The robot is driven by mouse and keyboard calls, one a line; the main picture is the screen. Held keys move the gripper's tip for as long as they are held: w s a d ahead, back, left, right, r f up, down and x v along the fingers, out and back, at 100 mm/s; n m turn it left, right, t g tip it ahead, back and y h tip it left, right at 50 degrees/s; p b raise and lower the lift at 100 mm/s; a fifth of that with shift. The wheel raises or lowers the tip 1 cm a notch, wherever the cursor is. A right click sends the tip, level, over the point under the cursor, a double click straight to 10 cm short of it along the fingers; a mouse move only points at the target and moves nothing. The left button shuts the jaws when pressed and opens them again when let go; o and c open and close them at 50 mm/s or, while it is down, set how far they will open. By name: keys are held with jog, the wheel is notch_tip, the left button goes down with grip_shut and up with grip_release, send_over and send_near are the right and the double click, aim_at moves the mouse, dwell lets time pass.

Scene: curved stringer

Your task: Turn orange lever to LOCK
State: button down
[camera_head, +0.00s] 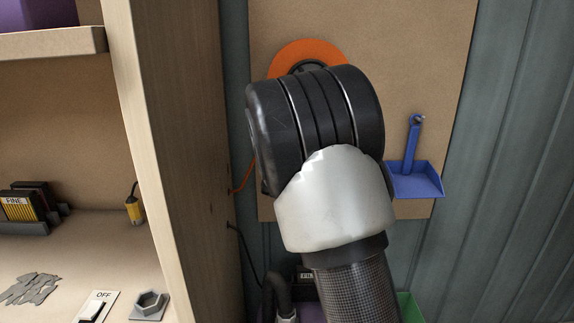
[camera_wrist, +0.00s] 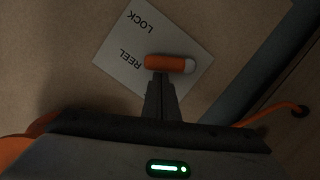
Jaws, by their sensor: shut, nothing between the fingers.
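In the wrist view, the orange lever (camera_wrist: 166,63) lies roughly level across the picture, with a pale tip at its right end. It lies over the lower part of a white label (camera_wrist: 178,41) with LOCK at the upper side and REEL below it, beside the lever's left end. My gripper (camera_wrist: 160,76) is shut and empty. Its fingertips are just below the lever's left half in the picture; I cannot tell whether they touch it. In the head view, my arm hides the lever, label and gripper.
An orange ring (camera_head: 301,50) shows on the brown board (camera_head: 440,60) behind my arm. A blue dustpan (camera_head: 414,178) hangs to the right. A wooden shelf unit (camera_head: 168,120) stands close on the left. An orange cord (camera_wrist: 275,112) shows in the wrist view.

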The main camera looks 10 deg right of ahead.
jog(key=shift+s+d+f+m+y+b, duration=0.15)
jog(key=shift+d+f+m+b, duration=0.2)
jog(key=shift+d+b, duration=0.25)
jog(key=shift+s+d+f+m+y+b, duration=0.15)
jog(key=shift+d+f+m+b, duration=0.1)
jog(key=shift+d+f+b, duration=0.3)
jog(key=shift+w, duration=0.1)
jog(key=shift+f, duration=0.15)
